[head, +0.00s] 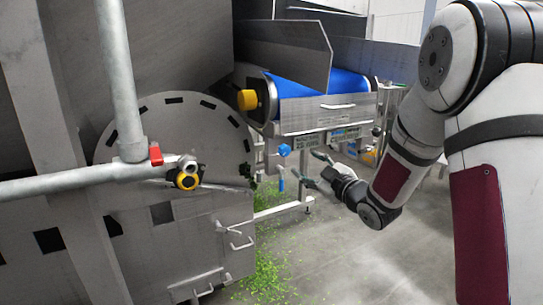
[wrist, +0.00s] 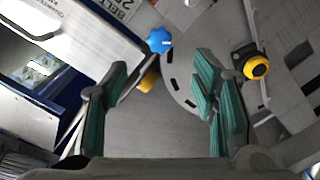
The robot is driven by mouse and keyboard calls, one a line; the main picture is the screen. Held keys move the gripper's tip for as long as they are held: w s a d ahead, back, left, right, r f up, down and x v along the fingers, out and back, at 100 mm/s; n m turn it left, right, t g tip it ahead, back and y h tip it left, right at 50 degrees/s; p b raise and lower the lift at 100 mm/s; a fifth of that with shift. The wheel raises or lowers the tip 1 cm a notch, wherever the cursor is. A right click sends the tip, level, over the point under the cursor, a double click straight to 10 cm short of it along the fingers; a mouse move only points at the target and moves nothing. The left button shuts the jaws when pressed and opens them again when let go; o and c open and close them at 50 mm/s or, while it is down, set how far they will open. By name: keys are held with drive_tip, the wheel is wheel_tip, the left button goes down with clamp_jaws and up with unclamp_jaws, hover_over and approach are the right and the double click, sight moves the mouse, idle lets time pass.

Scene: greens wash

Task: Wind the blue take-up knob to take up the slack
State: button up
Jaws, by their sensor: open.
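The blue take-up knob (head: 285,150) is a small lobed knob on the frame under the near end of the blue belt conveyor (head: 325,82). In the wrist view the blue knob (wrist: 159,40) lies ahead, between the lines of my two fingers and beyond their tips. My gripper (head: 308,168) is just right of the knob in the head view, its fingers pointing left towards it. In the wrist view my gripper (wrist: 161,62) has its green-padded fingers wide apart with nothing between them. It is not touching the knob.
A grey drum machine with a red valve handle (head: 155,155) and a yellow-ringed button (head: 187,180) stands at left. A yellow roller end (head: 247,99) sticks out above the knob. Green scraps (head: 262,275) litter the floor. The floor at right is clear.

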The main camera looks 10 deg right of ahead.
sight(287, 152)
drive_tip(key=b+x, duration=0.2)
drive_tip(key=x, duration=1.1)
drive_tip(key=shift+w+a+f, duration=0.1)
drive_tip(key=shift+w, duration=0.2)
drive_tip(key=shift+c, duration=0.3)
drive_tip(key=c, duration=1.1)
